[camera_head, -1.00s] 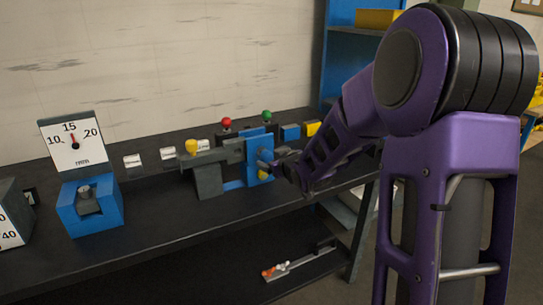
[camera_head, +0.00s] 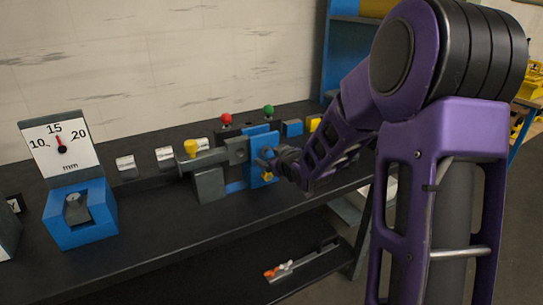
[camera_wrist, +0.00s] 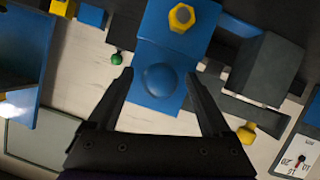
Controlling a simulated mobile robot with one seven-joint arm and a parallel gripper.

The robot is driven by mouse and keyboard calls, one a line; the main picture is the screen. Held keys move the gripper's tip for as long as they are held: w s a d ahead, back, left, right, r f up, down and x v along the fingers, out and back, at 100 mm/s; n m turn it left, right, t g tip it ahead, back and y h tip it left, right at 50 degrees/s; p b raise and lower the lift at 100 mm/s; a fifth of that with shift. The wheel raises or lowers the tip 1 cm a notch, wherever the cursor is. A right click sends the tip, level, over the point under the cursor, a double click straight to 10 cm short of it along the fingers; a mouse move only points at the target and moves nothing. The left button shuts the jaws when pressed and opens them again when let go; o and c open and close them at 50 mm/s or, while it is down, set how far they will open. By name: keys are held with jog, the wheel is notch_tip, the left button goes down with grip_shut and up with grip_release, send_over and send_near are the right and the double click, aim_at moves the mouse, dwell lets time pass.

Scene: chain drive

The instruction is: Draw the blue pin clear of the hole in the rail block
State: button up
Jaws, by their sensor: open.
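The blue pin shows its round head (camera_wrist: 160,79) in the wrist view, in front of a blue plate (camera_wrist: 158,40). My gripper (camera_wrist: 160,76) is open, with one finger on each side of the head; contact cannot be told. In the head view my gripper (camera_head: 269,160) is at the front of the blue plate (camera_head: 257,177), and its fingers partly cover the pin. The pin's shaft and the hole are hidden, so its depth cannot be told. A dark grey block (camera_wrist: 266,68) stands beside the plate in the wrist view.
A yellow hex part (camera_wrist: 181,17) sits on the blue plate. A yellow knob (camera_head: 190,147) tops the grey fixture. Red (camera_head: 226,119) and green (camera_head: 268,110) balls stand behind. A blue gauge stand (camera_head: 80,215) is at left. The black bench front (camera_head: 150,235) is clear.

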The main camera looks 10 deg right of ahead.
grip_shut()
dwell(0.3)
jog(key=shift+s, duration=0.1)
jog(key=s+d+b, duration=0.1)
jog(key=s+d, duration=0.1)
jog(key=s, duration=0.5)
jog(key=s+d, duration=0.2)
jog(key=s, duration=0.5)
jog(key=shift+d+b, duration=0.3)
jog(key=shift+b, duration=0.1)
dwell(1.4)
jog(key=shift+r, duration=0.1)
